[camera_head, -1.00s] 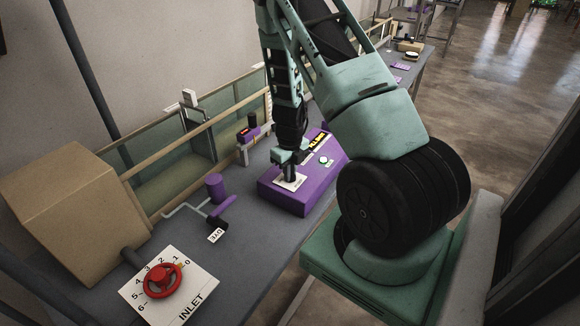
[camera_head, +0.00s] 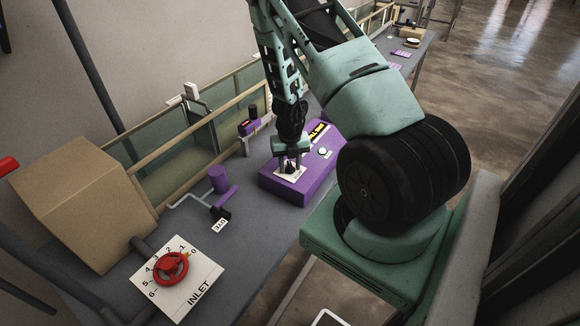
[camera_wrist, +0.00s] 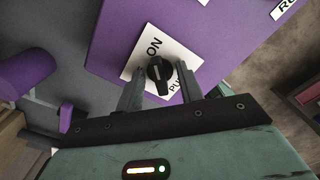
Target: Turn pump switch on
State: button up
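The pump switch is a black rotary knob (camera_wrist: 158,72) on a white plate (camera_wrist: 134,68) lettered "ON" and "PU…", the rest hidden by a finger. The plate is on top of a purple box (camera_head: 310,186) on the grey bench. My gripper (camera_head: 290,166) points down over this plate in the head view. In the wrist view my gripper (camera_wrist: 160,80) is open, one finger to each side of the knob with gaps between. I cannot tell whether the fingertips reach down to the knob's height.
A round pale button (camera_head: 322,152) and a yellow-black label are on the same box. A purple dye valve (camera_head: 219,182), a red inlet handwheel (camera_head: 171,267) and a cardboard box (camera_head: 85,203) are to the left. A glass-sided channel (camera_head: 170,160) runs along the wall.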

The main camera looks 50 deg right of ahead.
aim_at(290, 164)
jog(key=shift+r, duration=0.1)
notch_tip(290, 164, up, 7)
jog(key=p, duration=0.7)
notch_tip(290, 164, up, 17)
jog(key=shift+r, duration=0.15)
dwell(0.3)
